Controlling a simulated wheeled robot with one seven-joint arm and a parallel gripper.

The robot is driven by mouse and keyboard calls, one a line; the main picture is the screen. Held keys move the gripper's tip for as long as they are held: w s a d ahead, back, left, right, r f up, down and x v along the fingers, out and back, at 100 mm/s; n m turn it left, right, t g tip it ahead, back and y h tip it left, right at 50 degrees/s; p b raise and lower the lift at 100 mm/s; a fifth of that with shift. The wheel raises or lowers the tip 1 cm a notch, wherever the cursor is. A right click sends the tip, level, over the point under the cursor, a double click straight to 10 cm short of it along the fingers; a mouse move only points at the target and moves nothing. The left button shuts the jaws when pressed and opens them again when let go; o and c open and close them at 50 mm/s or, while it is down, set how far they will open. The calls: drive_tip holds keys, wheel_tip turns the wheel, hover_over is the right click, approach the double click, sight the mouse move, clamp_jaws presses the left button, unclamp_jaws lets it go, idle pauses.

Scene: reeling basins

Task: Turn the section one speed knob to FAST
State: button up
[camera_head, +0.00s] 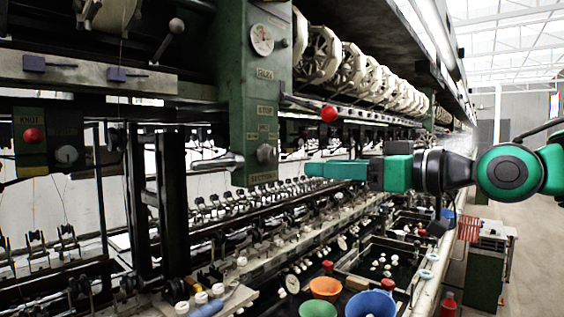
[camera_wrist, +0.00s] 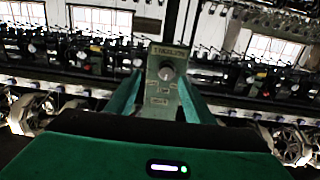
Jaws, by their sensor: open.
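The section speed knob (camera_head: 265,153) is a small dark grey round knob low on the green column (camera_head: 235,90), just above a plate reading SECTION (camera_head: 263,178). Its pointer direction is too small to read. My gripper (camera_head: 308,170) reaches in from the right, roughly level with the knob and apart from it in the picture. In the wrist view, which looks upside down, the knob (camera_wrist: 166,73) shows between the two green fingers (camera_wrist: 160,85), ahead of their tips. The fingers are spread and hold nothing. Small label plates on the column are hard to read.
A red ball-ended lever (camera_head: 329,114) sticks out right of the column, above my gripper. A metal handle (camera_head: 218,161) lies left of the knob. Another panel with a red button (camera_head: 33,135) and knob is far left. Basins and coloured bowls (camera_head: 371,303) are below.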

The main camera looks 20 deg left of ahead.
sight(275, 157)
drive_tip(key=shift+n+g+y, duration=0.3)
drive_tip(key=x, duration=0.3)
drive_tip(key=r+x, duration=0.1)
drive_tip(key=x, duration=0.3)
drive_tip(key=s+x, duration=0.1)
drive_tip(key=x, duration=0.3)
drive_tip(key=shift+a+r, duration=0.25)
drive_tip(key=shift+a, duration=0.2)
drive_tip(key=shift+c, duration=0.6)
drive_tip(key=c, duration=0.7)
